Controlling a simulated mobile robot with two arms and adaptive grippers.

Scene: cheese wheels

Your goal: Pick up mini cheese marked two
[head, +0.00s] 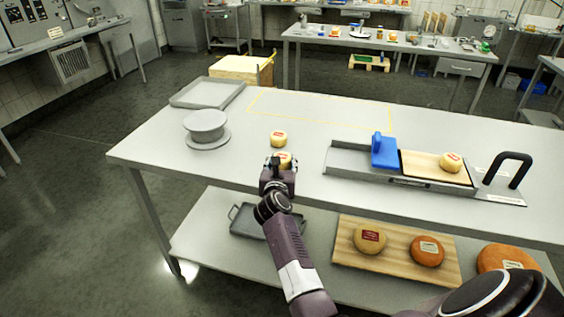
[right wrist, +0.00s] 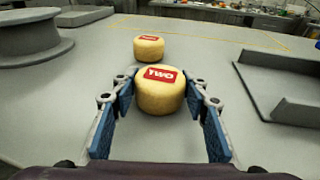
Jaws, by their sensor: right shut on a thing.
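The mini cheese marked two (right wrist: 160,95) is a pale yellow wheel with a red label reading "TWO" on top. It stands upright on the steel table between the blue-padded fingers of my right gripper (right wrist: 160,112), which is shut on it. In the head view the same cheese (head: 284,158) shows just beyond my right gripper (head: 279,166), which hides part of it. A second mini cheese (right wrist: 149,48) with a red label stands behind it, apart from it; its marking is too small to read. My left gripper is not in view.
A slicing fixture with a blue block (head: 384,151), a wooden board and another mini cheese (head: 451,162) stands to the right. A grey round stand (head: 205,125) and a grey tray (head: 207,93) are left. Larger cheeses lie on the lower shelf. The table's far middle is clear.

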